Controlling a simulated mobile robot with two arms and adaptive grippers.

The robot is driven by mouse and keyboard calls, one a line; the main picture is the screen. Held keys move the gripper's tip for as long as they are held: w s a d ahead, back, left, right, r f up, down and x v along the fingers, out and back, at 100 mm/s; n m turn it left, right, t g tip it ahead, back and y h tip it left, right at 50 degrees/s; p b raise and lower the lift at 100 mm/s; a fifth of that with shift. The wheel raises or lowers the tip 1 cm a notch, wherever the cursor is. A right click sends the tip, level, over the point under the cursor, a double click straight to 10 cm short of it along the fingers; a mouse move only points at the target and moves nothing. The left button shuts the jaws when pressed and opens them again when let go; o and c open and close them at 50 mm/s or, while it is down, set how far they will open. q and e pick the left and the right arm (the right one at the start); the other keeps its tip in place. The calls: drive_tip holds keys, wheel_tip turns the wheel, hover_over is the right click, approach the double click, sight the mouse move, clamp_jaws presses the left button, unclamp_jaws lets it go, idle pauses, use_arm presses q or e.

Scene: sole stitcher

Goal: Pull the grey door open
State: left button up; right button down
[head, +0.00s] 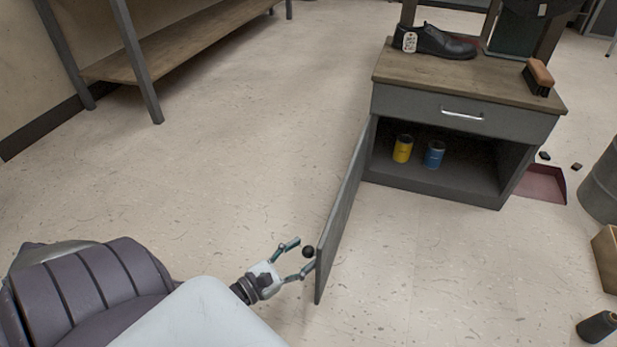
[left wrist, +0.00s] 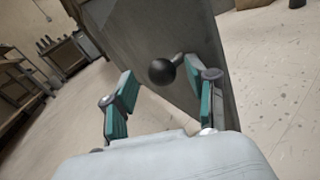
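The grey door (head: 343,215) of the low cabinet (head: 462,125) stands wide open, swung out toward me from the cabinet's left side. Its round black knob (head: 308,252) is on the door's outer face near the free edge. My left gripper (head: 297,258) is open at the knob, with one finger on either side of it. In the left wrist view the knob (left wrist: 162,71) lies between the spread fingers, closer to the right one, in front of the grey door panel (left wrist: 165,35). Whether a finger touches the knob is unclear. My right gripper is not in view.
Inside the cabinet stand a yellow can (head: 403,149) and a blue can (head: 435,155). A black shoe (head: 440,42) and a brush (head: 538,77) are on top. A red dustpan (head: 543,184) lies right of the cabinet. The floor left of the door is clear.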

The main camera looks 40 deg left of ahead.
use_arm(q)
drive_tip(key=v, duration=0.9)
drive_tip(key=shift+s+d, duration=0.2)
drive_tip(key=shift+s, duration=0.15)
